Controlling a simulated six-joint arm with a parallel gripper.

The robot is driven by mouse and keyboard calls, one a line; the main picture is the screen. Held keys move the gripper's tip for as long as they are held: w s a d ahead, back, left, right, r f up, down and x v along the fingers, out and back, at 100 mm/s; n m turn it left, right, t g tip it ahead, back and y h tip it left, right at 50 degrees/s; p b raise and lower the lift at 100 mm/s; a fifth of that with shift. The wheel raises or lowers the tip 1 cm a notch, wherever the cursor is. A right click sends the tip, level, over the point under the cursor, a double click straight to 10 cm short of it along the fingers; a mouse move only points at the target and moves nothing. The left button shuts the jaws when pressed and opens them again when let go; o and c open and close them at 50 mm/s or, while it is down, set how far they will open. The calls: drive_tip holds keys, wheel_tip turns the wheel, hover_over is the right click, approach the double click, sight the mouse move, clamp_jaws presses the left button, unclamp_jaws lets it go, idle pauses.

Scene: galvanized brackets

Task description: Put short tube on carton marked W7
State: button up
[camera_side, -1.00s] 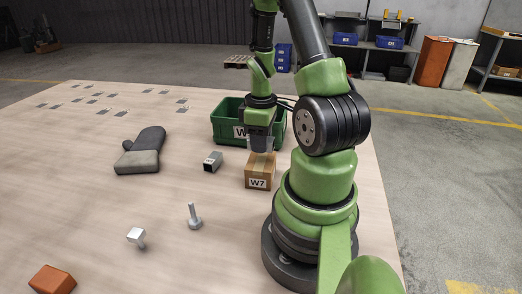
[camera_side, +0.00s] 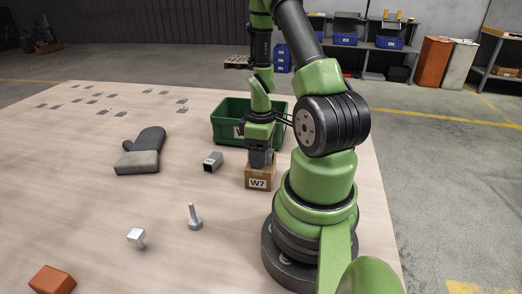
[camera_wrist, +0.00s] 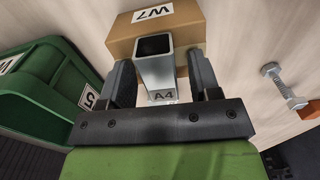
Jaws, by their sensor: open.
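The carton marked W7 (camera_side: 258,183) stands on the table, and its label also shows in the wrist view (camera_wrist: 153,14). A square grey metal tube (camera_wrist: 157,74) marked A4 stands upright at the carton, with its hollow end toward the wrist camera. My gripper (camera_side: 261,162) is low over the carton, pointing down. In the wrist view my gripper (camera_wrist: 161,66) is open, with one finger on each side of the tube. The tube's lower end is hidden, and in the side view my fingers hide the tube. Another square tube (camera_side: 212,162) lies on the table left of the carton.
A green bin (camera_side: 230,128) stands just behind the carton and shows in the wrist view (camera_wrist: 35,95). A bolt (camera_side: 194,217), a small metal bracket (camera_side: 136,237), an orange block (camera_side: 52,281) and a grey glove (camera_side: 141,152) lie on the table. The left-middle table is largely clear.

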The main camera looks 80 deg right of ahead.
drive_tip(key=shift+r, duration=0.1)
wheel_tip(320, 180, up, 12)
drive_tip(key=w+a+r+m+t, duration=0.2)
drive_tip(key=w+a+r+t, duration=0.25)
drive_tip(key=a+r, duration=0.5)
drive_tip(key=s+a+r+m+t+y, duration=0.1)
drive_tip(key=s+a, duration=0.1)
drive_tip(key=a, duration=0.4)
drive_tip(key=s+a+r+m+t+y, duration=0.1)
drive_tip(key=a+r, duration=0.1)
drive_tip(key=a, duration=0.3)
drive_tip(key=shift+s+a+r+t, duration=0.2)
drive_tip(key=shift+s+a+t, duration=0.15)
drive_tip(key=shift+a, duration=0.05)
